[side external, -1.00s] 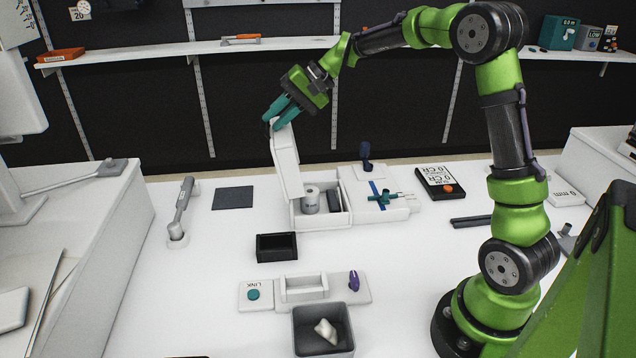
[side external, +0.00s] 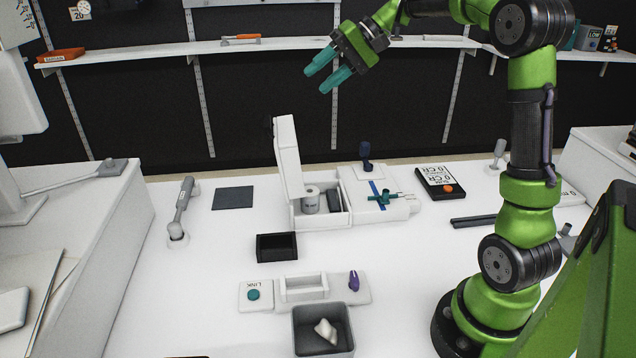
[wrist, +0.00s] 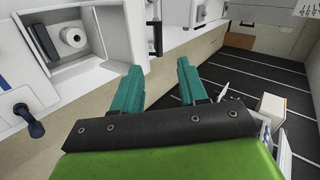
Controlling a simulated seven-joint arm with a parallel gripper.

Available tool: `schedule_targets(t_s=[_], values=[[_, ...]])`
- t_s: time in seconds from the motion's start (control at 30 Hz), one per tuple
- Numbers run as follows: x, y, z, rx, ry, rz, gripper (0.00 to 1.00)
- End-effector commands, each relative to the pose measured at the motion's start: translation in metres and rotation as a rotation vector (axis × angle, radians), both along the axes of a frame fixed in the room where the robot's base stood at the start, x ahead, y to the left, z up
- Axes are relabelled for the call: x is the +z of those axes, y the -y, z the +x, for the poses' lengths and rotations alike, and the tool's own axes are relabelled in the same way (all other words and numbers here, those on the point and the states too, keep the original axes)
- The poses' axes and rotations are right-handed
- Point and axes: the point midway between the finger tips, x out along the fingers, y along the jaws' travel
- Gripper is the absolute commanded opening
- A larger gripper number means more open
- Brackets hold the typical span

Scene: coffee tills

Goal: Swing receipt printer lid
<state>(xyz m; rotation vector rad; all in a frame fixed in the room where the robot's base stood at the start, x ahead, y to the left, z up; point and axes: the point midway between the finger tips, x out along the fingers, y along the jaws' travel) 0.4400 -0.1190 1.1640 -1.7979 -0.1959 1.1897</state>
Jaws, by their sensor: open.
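The receipt printer (side external: 322,217) is a white box in the middle of the white table. Its lid (side external: 289,158) stands up, close to upright, at the left end of the box. A paper roll (side external: 310,201) shows inside the open bay, also in the wrist view (wrist: 73,37). The lid (wrist: 117,32) shows at the top of the wrist view. My gripper (side external: 327,75) has teal fingers, open and empty. It hangs in the air above and to the right of the lid's top, clear of it. The fingers (wrist: 157,78) are spread apart in the wrist view with nothing between them.
A grey bin (side external: 323,343) with a crumpled white item stands in front. A small black tray (side external: 277,247) lies before the printer. A dark blue-knobbed post (side external: 366,156) stands behind right. A wall shelf (side external: 150,54) runs behind my gripper.

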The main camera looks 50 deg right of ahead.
Motion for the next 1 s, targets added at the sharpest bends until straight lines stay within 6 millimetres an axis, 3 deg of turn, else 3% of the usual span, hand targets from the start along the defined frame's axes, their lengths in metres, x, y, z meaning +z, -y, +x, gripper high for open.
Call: schedule_targets(t_s=[0.3, 0.5, 0.77, 1.0], values=[[-0.040, -0.024, 0.022, 0.494, 0.534, -0.375, 0.43], [-0.050, -0.028, 0.029, 0.718, 0.798, -0.620, 0.43], [-0.053, -0.028, 0.034, 0.824, 0.904, -0.741, 0.43], [-0.068, -0.044, 0.048, 0.827, 0.904, -0.738, 0.43]])
